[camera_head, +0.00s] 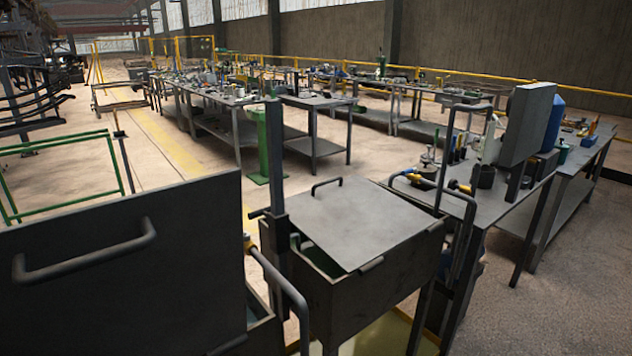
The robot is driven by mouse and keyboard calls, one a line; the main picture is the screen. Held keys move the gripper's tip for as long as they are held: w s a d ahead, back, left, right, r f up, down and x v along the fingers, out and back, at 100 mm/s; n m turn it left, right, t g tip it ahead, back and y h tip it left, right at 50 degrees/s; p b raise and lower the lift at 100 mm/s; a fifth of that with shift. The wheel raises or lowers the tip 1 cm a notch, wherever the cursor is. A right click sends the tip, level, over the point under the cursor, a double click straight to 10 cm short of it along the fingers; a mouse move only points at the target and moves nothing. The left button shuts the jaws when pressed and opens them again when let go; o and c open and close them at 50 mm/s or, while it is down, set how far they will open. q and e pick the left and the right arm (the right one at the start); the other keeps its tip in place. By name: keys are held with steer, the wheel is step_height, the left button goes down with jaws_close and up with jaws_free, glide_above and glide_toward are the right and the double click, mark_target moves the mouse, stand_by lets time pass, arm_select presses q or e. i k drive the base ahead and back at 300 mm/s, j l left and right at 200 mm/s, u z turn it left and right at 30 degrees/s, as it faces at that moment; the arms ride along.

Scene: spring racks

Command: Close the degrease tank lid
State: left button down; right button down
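A large dark grey lid (185,290) stands upright at the near left, with a bar handle (85,262) across its face. The edge of a tank (265,338) shows below its right side. In the middle, a second tank (365,300) carries a flat grey lid (365,222) with a small handle at its far edge. This lid lies across most of the tank top, and a gap on the left shows a green inside. I see no label that tells which one is the degrease tank. Neither of my grippers is in view.
Grey pipes with yellow fittings (283,275) rise beside the tanks. A workbench (500,195) with bottles, cups and an upright grey panel (527,124) stands at the right. Longer benches with small items (240,98) lie behind. A green rail (60,142) stands at the left. Open floor shows beyond.

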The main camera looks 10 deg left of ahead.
mark_target(354, 220)
steer(key=i+l+u, duration=0.1)
steer(key=i+l, duration=0.45)
steer(key=i+l+u, duration=0.15)
steer(key=l, duration=0.25)
steer(key=i+l, duration=0.35)
steer(key=i+l+u, duration=0.15)
steer(key=i+l, duration=0.35)
steer(key=l, duration=0.2)
steer(key=i+l+u, duration=0.15)
steer(key=l, duration=0.25)
steer(key=i+l+u, duration=0.1)
steer(key=i+l, duration=0.2)
steer(key=l, duration=0.1)
